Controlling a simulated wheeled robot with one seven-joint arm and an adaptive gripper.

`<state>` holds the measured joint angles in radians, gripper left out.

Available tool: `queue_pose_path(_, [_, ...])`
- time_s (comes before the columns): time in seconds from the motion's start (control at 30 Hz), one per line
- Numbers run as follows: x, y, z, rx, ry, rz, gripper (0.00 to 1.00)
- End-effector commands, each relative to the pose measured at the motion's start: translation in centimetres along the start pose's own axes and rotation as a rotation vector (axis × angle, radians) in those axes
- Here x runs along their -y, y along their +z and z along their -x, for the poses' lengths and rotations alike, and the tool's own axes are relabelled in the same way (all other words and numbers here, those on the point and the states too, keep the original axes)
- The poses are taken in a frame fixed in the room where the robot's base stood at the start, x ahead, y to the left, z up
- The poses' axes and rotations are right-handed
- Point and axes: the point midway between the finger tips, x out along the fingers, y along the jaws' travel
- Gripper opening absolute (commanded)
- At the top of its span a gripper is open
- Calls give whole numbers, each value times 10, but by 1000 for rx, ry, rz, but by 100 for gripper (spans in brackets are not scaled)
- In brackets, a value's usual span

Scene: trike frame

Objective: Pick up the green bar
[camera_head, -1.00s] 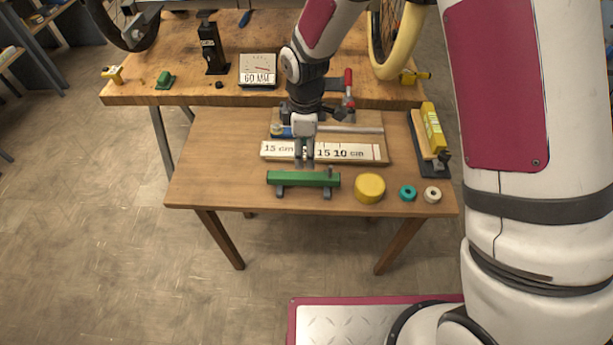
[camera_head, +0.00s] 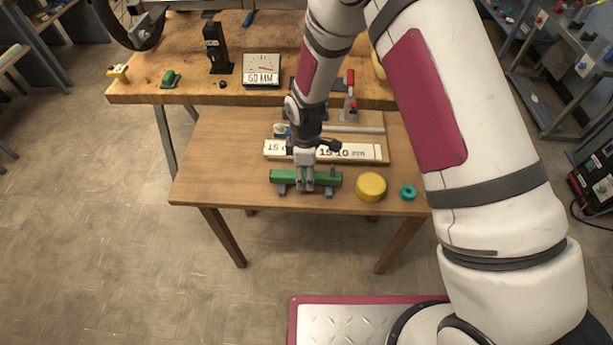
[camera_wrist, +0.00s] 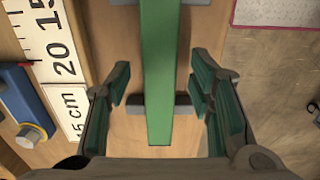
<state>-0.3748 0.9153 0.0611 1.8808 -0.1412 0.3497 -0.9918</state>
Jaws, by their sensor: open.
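The green bar (camera_head: 326,179) lies across small grey supports near the front edge of the lower wooden table. My gripper (camera_head: 306,190) is at the bar's middle and hides that part of it in the head view. In the wrist view the green bar (camera_wrist: 161,75) runs lengthwise between the two open fingers (camera_wrist: 165,95). A gap shows between the bar and each finger, so neither finger touches it. A grey support (camera_wrist: 183,105) shows on both sides of the bar, close to the fingers.
A white ruler strip (camera_head: 360,152) lies behind the bar, with a board and red-handled clamp (camera_head: 350,95) farther back. A yellow round piece (camera_head: 370,186) and a teal ring (camera_head: 408,192) stand to the right. Bare table lies left of the bar.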

Motion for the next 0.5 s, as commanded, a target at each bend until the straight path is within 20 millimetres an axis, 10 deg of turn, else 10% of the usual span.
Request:
queue_pose_path(0.13, [0,0,0,0,0,0,46])
queue_pose_path(0.33, [0,0,0,0,0,0,1])
queue_pose_path(0.5, [0,0,1,0,1,0,0])
